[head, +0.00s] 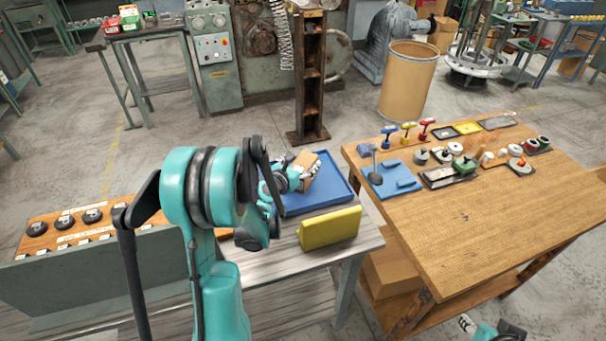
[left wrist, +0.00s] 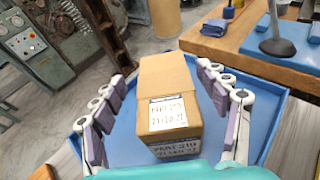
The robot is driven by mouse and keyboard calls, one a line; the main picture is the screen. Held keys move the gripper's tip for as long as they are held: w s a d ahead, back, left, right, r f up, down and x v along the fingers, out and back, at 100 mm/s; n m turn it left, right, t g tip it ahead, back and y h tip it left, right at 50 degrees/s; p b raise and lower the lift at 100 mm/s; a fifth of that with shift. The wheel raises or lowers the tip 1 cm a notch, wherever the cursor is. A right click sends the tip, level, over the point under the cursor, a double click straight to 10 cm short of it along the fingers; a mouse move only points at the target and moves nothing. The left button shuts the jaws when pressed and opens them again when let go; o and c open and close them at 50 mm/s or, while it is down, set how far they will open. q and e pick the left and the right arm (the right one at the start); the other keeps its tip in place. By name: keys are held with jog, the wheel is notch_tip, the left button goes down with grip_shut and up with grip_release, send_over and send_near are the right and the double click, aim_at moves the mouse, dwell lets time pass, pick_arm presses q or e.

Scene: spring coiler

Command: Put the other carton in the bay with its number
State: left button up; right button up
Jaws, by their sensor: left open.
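A brown cardboard carton (head: 316,182) sits on the blue tray (head: 338,200) on the grey table. In the left wrist view the carton (left wrist: 168,85) has white labels on its near side, with part writing that is only partly legible. My left gripper (head: 292,176) is at the carton, and in the left wrist view its open fingers (left wrist: 162,110) stand on either side of it. Part of my right arm's end (head: 490,330) shows at the bottom edge. I cannot identify a numbered bay.
A yellow wedge-shaped block (head: 330,228) stands in front of the tray. A wooden bench (head: 480,230) to the right holds tools and small parts at its back, with its front clear. A wooden board (head: 75,222) with black round parts lies left, behind a grey panel (head: 100,270).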

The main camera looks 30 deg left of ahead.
aim_at(308, 159)
pick_arm(q)
jog(key=b+x, duration=0.1)
jog(key=x, duration=0.3)
jog(key=shift+w+d+f, duration=0.2)
jog(key=shift+f, duration=0.05)
jog(key=shift+s+r, duration=0.1)
jog(key=shift+c, duration=0.2)
jog(key=c, duration=1.7)
grip_shut()
